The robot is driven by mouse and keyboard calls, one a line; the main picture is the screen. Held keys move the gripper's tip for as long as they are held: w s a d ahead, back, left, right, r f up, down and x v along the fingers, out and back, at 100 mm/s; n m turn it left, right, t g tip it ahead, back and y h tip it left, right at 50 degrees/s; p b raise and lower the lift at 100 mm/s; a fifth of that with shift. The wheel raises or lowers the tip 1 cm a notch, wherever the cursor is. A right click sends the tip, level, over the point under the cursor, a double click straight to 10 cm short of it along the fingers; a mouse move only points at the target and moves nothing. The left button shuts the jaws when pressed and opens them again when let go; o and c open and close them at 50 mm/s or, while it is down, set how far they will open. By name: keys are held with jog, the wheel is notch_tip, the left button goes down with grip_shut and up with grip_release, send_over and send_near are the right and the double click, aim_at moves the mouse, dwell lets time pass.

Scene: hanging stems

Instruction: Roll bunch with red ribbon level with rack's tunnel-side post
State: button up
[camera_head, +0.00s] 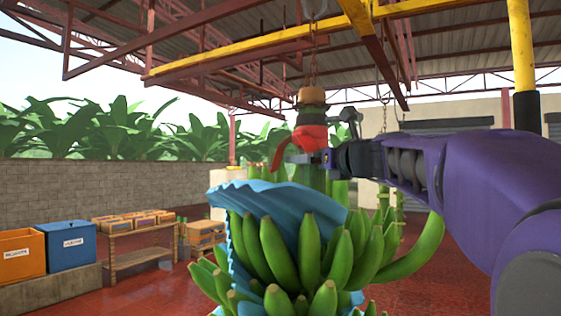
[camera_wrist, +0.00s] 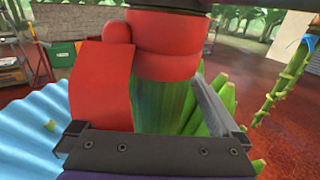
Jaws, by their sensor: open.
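The banana bunch (camera_head: 312,255) hangs by a chain from the yellow overhead rail (camera_head: 210,62). Its fruit is green and a blue sleeve (camera_head: 272,200) is partly pulled round it. A red ribbon (camera_head: 310,137) is tied round the top of its stem, with one tail hanging down. In the wrist view the ribbon (camera_wrist: 165,62) fills the middle, above the green stem (camera_wrist: 160,103). My gripper (camera_head: 325,157) is open at the stem just below the ribbon. The stem is between the fingers in the wrist view; contact is unclear. A low wooden rack (camera_head: 140,256) with posts stands behind, left.
An orange bin (camera_head: 22,256) and a blue bin (camera_head: 70,246) stand on a ledge at the left. Another bunch hangs behind, at the right, partly hidden by my arm. A yellow post (camera_head: 522,45) stands at the right.

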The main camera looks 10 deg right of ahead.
grip_shut()
dwell(0.4)
jog(key=shift+s, duration=0.1)
